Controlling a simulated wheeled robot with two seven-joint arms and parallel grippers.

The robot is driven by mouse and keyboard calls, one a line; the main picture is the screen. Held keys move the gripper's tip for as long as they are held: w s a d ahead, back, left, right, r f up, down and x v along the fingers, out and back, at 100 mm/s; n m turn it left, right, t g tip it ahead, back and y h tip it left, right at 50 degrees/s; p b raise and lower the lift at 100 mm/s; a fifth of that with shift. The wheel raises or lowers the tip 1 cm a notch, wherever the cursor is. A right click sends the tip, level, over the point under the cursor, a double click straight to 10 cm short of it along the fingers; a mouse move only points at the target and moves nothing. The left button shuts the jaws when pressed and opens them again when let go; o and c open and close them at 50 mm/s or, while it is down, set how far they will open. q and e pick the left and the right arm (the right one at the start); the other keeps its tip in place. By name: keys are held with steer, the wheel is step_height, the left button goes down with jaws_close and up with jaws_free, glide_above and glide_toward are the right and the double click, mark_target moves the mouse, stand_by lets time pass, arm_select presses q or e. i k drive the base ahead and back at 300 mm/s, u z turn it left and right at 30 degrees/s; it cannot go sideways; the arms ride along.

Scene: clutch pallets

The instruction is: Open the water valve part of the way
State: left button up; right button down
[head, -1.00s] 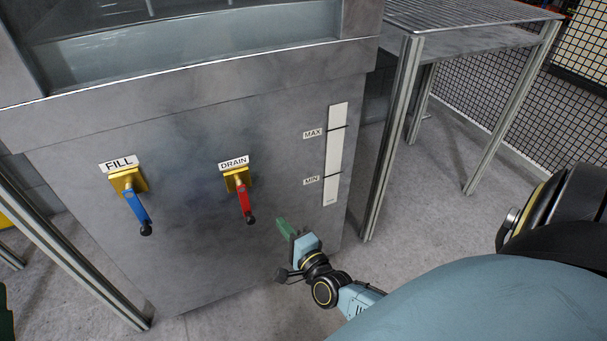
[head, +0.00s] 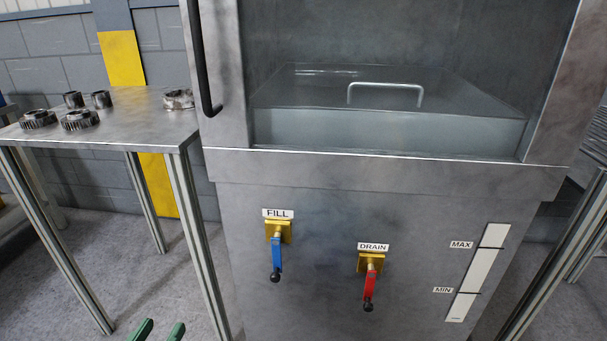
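The FILL valve has a yellow body and a blue lever (head: 276,258) with a black knob, hanging down on the front of the grey metal tank (head: 320,290). The DRAIN valve to its right has a red lever (head: 370,286), also hanging down. A white level strip (head: 480,270) marked MAX and MIN is further right. My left gripper (head: 159,333) shows only two green fingertips at the bottom edge. They are apart with nothing between them, below and left of the FILL lever and not touching it. My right gripper is out of view.
A metal table (head: 130,118) with several dark gears stands left of the tank, its legs close to my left gripper. A lid with a handle (head: 385,90) lies inside the tank's upper opening. A door with a black handle (head: 200,60) is at the opening's left.

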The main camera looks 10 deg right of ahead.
mark_target(275, 278)
steer(key=k, duration=1)
